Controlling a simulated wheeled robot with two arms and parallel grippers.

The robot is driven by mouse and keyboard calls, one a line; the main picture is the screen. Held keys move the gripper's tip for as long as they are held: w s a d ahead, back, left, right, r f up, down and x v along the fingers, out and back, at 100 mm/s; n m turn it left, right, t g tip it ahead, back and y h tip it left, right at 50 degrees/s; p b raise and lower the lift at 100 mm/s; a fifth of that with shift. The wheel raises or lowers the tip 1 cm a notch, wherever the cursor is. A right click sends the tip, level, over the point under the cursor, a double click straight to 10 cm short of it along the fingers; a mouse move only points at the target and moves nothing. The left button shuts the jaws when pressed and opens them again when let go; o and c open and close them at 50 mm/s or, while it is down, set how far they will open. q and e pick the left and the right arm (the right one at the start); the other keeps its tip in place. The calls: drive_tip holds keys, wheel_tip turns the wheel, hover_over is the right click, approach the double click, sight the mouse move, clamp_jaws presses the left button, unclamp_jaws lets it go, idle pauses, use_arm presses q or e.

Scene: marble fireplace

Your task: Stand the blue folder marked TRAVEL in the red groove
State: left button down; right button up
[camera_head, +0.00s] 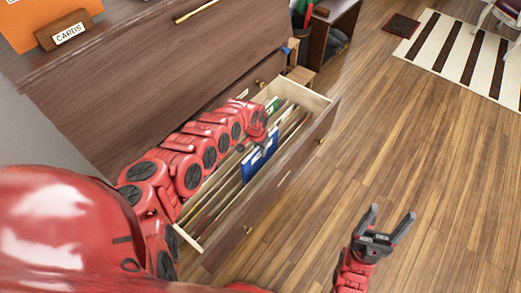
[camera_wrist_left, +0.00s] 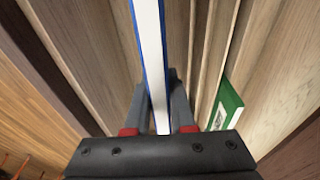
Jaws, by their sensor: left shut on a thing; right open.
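The blue folder (camera_head: 260,159) is in the open drawer (camera_head: 290,172), among its wooden dividers. Its label is too small to read. My left gripper (camera_head: 243,147) is shut on the folder's upper edge. In the left wrist view the folder (camera_wrist_left: 151,45) is a white strip with blue edges between the fingers (camera_wrist_left: 158,110). I cannot tell whether its lower edge sits in a groove. I cannot make out a clearly red groove; my left arm covers part of the drawer. My right gripper (camera_head: 384,232) is open and empty over the floor, right of the drawer.
A green folder (camera_head: 272,106) stands at the drawer's far end and also shows in the wrist view (camera_wrist_left: 228,104). An orange folder (camera_head: 48,18) stands in a wooden CARDS holder (camera_head: 66,33) on the cabinet top. The wooden floor (camera_head: 400,130) at right is clear.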

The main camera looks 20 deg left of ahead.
sight(261, 159)
use_arm(q)
drive_tip(key=shift+f+b, duration=0.45)
drive_tip(key=shift+f, duration=0.2)
drive_tip(key=shift+f+b, duration=0.6)
drive_tip(key=shift+f, duration=0.2)
drive_tip(key=shift+f, duration=0.15)
idle(0.3)
drive_tip(key=shift+f+b, duration=1.35)
drive_tip(key=shift+f, duration=0.2)
drive_tip(key=shift+f, duration=0.15)
drive_tip(key=c, duration=0.7)
unclamp_jaws()
